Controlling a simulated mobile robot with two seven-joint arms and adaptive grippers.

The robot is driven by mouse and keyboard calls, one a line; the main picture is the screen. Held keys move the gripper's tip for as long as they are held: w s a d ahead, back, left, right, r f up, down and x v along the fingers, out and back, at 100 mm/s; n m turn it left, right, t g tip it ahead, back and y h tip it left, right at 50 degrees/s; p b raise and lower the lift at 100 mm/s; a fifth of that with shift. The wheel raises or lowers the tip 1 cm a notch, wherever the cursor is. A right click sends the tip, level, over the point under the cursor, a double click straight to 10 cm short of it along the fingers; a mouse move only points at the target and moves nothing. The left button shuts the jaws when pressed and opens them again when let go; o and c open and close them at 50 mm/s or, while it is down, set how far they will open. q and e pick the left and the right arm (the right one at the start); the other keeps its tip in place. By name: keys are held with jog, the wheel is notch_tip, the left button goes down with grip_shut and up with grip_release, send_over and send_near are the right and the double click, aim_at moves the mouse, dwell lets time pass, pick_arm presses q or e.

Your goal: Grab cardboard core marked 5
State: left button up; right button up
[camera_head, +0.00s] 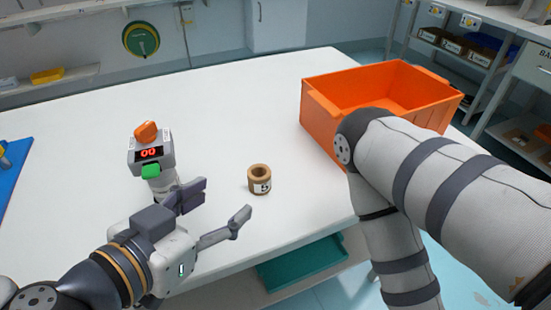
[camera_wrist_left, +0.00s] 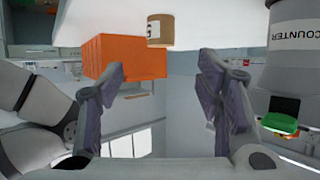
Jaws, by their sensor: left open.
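The cardboard core marked 5 (camera_head: 259,180) stands upright on the white table, a short brown tube with a white label at its front. My left gripper (camera_head: 222,202) is open and empty, low over the table just left of the core and apart from it. In the left wrist view the core (camera_wrist_left: 160,30) shows at the top, beyond and between the two open fingers (camera_wrist_left: 168,85). My right arm crosses the right side of the head view, but its gripper is not seen.
A counter (camera_head: 152,158) with a red display, orange knob and green button stands close behind my left gripper. An orange crate (camera_head: 330,122) sits at the table's right. A blue mat (camera_head: 14,180) lies at far left. The table's back middle is clear.

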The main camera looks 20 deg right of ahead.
aim_at(253, 179)
pick_arm(q)
jog(key=b+x, duration=0.1)
jog(key=x, duration=1.1)
jog(key=shift+a, duration=0.1)
jog(key=c, duration=1)
pick_arm(e)
jog(key=shift+s+f, duration=0.75)
jog(key=shift+s, duration=0.05)
